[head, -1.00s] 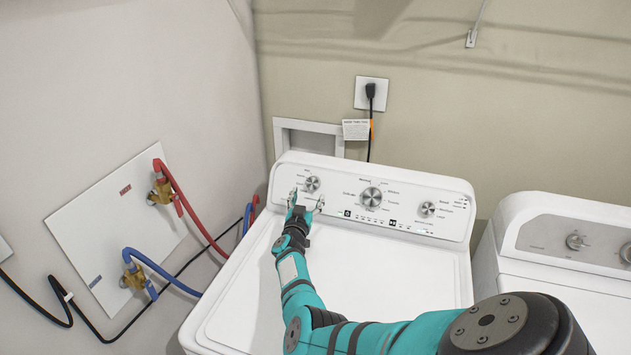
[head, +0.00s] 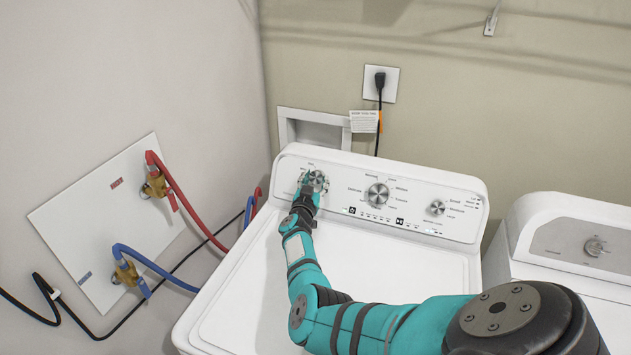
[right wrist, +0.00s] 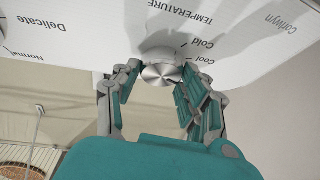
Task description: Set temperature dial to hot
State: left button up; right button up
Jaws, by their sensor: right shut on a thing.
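The temperature dial (head: 317,176) is the leftmost knob on the white washer's control panel. In the right wrist view the silver dial (right wrist: 160,69) sits between my fingers, with "TEMPERATURE", "Cold" and "Cool" printed beside it. The dial's pointer cannot be made out. My right gripper (head: 312,184) is at the panel, shut on the dial with one finger on each side; its fingers also show in the right wrist view (right wrist: 158,76). It partly covers the dial and its labels in the head view. My left gripper is out of view.
The large centre dial (head: 378,194) and a right-hand dial (head: 438,208) are on the same panel. The washer lid (head: 400,285) is clear apart from my arm. A second white machine (head: 580,245) stands at the right. Red and blue hoses (head: 185,195) run at the left.

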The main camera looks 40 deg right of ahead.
jog(key=shift+c, duration=1)
jog(key=shift+f+m+g+b, duration=0.2)
jog(key=shift+m+g+b, duration=0.2)
jog(key=shift+m+b, duration=0.45)
jog(key=m+g+b, duration=0.1)
jog(key=m+b, duration=0.1)
jog(key=m, duration=0.1)
jog(key=m+g+h+b, duration=0.1)
jog(key=m+b, duration=0.2)
jog(key=shift+w+a+h, duration=0.15)
jog(key=shift+h, duration=0.15)
jog(key=shift+r+m+g+h+b, duration=0.15)
jog(key=shift+m+g+h+b, duration=0.15)
jog(key=shift+m+g+b, duration=1.1)
jog(key=shift+m, duration=0.25)
